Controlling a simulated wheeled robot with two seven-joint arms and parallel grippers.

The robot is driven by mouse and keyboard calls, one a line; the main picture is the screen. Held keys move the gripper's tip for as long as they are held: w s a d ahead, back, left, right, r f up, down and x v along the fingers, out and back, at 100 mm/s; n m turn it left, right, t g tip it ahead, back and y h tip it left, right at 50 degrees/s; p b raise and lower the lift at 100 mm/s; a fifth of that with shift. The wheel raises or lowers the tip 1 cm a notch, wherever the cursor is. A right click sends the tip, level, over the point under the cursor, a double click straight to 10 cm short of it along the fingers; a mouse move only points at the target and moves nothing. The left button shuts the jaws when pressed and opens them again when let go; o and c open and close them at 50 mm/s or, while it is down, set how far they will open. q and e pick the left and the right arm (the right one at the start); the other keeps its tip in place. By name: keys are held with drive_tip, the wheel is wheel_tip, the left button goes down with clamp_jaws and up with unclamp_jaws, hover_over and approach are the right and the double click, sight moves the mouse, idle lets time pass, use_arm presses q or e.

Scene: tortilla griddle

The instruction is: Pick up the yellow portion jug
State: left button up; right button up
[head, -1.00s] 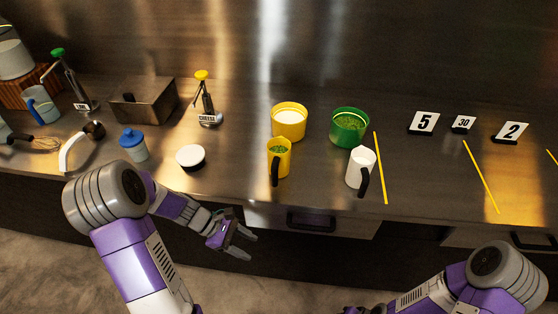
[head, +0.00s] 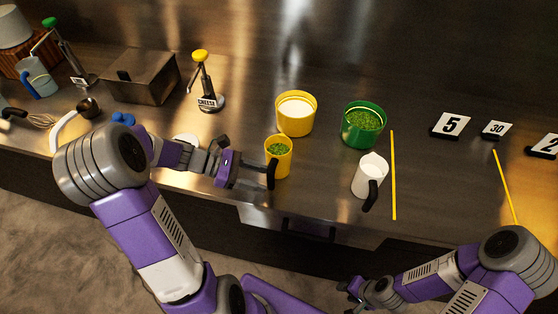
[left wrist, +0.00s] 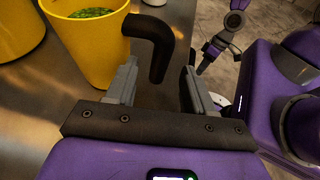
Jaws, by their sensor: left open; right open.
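The yellow portion jug (head: 279,158) stands upright on the steel counter with green bits inside and a black handle facing the front. My left gripper (head: 256,170) is open just left of the jug, close to the handle. In the left wrist view, the jug (left wrist: 88,50) is at the upper left, and its black handle (left wrist: 160,52) lies between the open fingers (left wrist: 160,82), apparently without being gripped. My right gripper (head: 354,289) is open and empty, low in front of the counter.
A yellow tub (head: 296,114) stands behind the jug, and a green tub (head: 363,126) behind to its right. A white jug (head: 369,176) with a black handle stands to the right. A cheese dispenser (head: 205,85) and a steel box (head: 142,80) are at the left.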

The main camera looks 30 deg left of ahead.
sight(272, 181)
use_arm(q)
drive_tip(key=b+x, duration=0.1)
drive_tip(key=x, duration=0.3)
drive_tip(key=shift+d+f, duration=0.15)
drive_tip(key=shift+f, duration=0.1)
drive_tip(key=shift+c, duration=0.5)
clamp_jaws()
